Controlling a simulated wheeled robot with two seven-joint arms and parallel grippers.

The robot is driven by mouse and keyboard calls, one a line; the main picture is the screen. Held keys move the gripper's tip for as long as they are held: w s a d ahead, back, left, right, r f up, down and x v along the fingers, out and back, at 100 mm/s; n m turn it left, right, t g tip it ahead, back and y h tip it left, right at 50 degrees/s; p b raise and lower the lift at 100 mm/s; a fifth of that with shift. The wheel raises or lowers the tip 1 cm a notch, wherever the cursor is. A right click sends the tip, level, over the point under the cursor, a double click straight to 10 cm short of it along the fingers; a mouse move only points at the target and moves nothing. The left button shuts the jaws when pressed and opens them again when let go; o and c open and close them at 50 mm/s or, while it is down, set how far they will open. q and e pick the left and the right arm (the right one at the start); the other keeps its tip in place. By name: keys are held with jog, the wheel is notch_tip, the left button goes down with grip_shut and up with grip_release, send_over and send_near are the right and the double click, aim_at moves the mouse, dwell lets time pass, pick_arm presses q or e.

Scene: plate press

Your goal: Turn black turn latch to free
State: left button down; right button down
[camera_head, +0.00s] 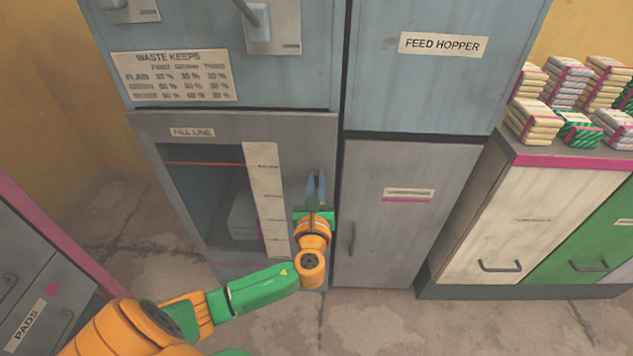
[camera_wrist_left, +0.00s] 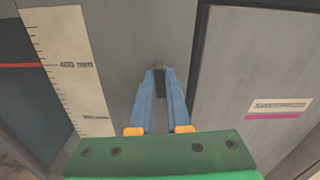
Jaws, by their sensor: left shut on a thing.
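The black turn latch (camera_wrist_left: 160,79) is a small dark piece on the grey cabinet front, between the scale strip and the vertical gap to the right-hand door. My left gripper (camera_wrist_left: 160,72) has its two blue fingers closed on it at their tips. In the head view my left gripper (camera_head: 316,182) reaches up to the same cabinet front, and its fingers cover the latch. Most of the latch is hidden, so its exact angle cannot be told. My right gripper is in neither view.
A window marked FILL LINE (camera_head: 192,132) with a scale strip (camera_head: 266,200) is left of my gripper. A grey door with a handle (camera_head: 351,239) is close on the right. Stacked bundles (camera_head: 568,82) sit on the counter. A PADS drawer unit (camera_head: 40,290) stands at left.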

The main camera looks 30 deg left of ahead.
pick_arm(q)
jog(key=n, duration=0.3)
jog(key=n+b, duration=0.1)
jog(key=n, duration=0.3)
jog(key=n+b, duration=0.1)
jog(key=n, duration=0.4)
jog(key=n+b, duration=0.2)
jog(key=n, duration=0.2)
jog(key=shift+s+a+f+n, duration=0.1)
jog(key=shift+a+f+n, duration=0.05)
jog(key=shift+f+n, duration=0.15)
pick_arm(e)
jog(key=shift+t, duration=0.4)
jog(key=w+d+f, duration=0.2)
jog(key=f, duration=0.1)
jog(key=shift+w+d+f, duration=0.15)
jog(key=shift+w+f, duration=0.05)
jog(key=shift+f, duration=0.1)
pick_arm(q)
jog(key=shift+r, duration=0.1)
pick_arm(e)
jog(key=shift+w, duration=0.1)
pick_arm(q)
jog(key=c, duration=0.9)
grip_release()
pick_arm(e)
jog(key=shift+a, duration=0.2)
